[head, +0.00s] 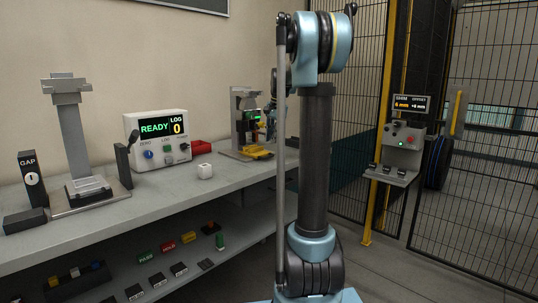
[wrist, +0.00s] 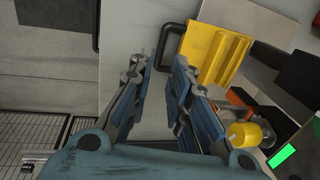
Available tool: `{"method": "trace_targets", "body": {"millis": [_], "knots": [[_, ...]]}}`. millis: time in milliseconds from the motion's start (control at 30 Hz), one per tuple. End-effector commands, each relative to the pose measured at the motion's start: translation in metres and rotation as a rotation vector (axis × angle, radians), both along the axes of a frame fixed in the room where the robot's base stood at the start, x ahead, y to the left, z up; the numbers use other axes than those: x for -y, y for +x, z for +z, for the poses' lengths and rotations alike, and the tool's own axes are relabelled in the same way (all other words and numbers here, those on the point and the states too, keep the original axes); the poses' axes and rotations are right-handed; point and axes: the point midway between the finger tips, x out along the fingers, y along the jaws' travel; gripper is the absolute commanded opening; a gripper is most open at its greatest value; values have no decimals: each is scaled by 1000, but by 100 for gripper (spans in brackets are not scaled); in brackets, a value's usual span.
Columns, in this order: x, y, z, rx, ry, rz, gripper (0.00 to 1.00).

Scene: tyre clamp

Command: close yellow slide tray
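The yellow slide tray (wrist: 212,52) shows in the wrist view at upper right, with a black bar handle (wrist: 163,42) on its left side. In the head view the yellow tray (head: 257,153) sticks out at the foot of a grey fixture on the bench. My gripper (wrist: 160,68) is open, with blue-padded fingers apart and nothing seen held. The handle lies just beyond the fingertips, near the gap; I cannot tell whether it is between them. In the head view my gripper is mostly hidden behind my arm.
The grey fixture (head: 243,108) stands at the bench's far end. A yellow knob (wrist: 244,135) and a green display (wrist: 283,157) lie right of my fingers. A mesh fence (head: 470,170) stands right.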

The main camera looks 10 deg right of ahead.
Motion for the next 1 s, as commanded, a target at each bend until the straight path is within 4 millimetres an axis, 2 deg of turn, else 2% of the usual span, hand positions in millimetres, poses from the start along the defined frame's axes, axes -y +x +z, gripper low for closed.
{"method": "trace_targets", "body": {"millis": [200, 433, 600, 867, 967, 1000], "knots": [[-4, 6, -38, 0, 0, 1, 18], [-8, 10, -65, 0, 0, 1, 18], [-9, 12, -73, 0, 0, 1, 18], [-9, 12, -74, 0, 0, 1, 18], [-9, 12, -74, 0, 0, 1, 0], [-9, 12, -74, 0, 0, 1, 0]]}}
